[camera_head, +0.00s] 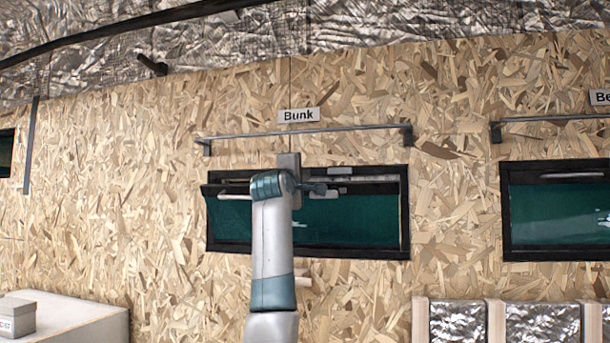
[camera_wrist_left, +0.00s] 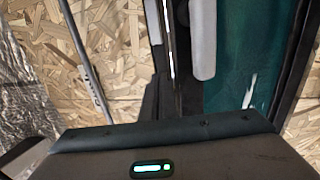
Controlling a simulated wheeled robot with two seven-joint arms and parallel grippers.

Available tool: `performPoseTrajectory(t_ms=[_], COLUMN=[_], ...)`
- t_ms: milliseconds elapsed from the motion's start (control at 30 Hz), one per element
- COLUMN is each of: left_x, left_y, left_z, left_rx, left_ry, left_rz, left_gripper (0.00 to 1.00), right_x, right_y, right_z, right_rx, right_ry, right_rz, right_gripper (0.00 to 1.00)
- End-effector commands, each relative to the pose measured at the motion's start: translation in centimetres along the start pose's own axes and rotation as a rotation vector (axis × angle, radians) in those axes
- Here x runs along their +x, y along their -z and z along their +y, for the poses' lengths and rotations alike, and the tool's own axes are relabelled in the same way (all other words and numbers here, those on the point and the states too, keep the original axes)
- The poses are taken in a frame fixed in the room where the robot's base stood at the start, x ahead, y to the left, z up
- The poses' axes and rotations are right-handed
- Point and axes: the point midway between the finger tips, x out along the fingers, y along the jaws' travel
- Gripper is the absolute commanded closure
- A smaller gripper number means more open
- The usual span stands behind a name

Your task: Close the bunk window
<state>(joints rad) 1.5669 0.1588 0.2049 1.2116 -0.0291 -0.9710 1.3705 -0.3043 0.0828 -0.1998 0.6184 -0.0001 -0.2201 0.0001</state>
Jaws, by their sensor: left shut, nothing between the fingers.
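The bunk window (camera_head: 350,222) is a dark-framed window with a green pane, set in the wood-chip wall under the "Bunk" label (camera_head: 299,115). Its pane appears tilted, with its upper edge standing out from the frame and a dark strip above it. My left arm covers part of its left half. My left gripper (camera_head: 318,188) is shut and empty in front of the window's upper part. I cannot tell whether it touches the pane. In the left wrist view, a grey handle-like bar (camera_wrist_left: 202,40) and green glass (camera_wrist_left: 245,60) are close; the fingertips are hidden. My right gripper is out of view.
A thin rail (camera_head: 310,132) runs along the wall just above the window. Another dark-framed window (camera_head: 560,235) is at the right. A white surface with a box (camera_head: 17,317) is at lower left. Silvery panels (camera_head: 540,325) are at lower right.

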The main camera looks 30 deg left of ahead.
Motion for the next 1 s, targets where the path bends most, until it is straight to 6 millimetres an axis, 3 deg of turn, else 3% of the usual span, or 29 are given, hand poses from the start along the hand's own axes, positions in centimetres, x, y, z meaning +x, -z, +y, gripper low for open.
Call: performPoseTrajectory(t_ms=[367, 700, 1000], left_x=[-3.2, -8.0, -9.6], left_y=[-0.1, -0.1, 0.0], left_z=[0.6, 1.6, 2.3], left_rx=[-0.002, -0.001, -0.001], left_ry=[-0.008, -0.009, -0.006], left_rz=[-0.001, -0.001, 0.0], left_gripper=[1.0, 1.0, 1.0], right_x=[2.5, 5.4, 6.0], right_y=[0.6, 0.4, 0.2], right_z=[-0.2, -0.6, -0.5], right_rx=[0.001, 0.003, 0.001], right_ry=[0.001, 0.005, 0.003], right_rz=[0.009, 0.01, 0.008], right_gripper=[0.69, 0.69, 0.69])
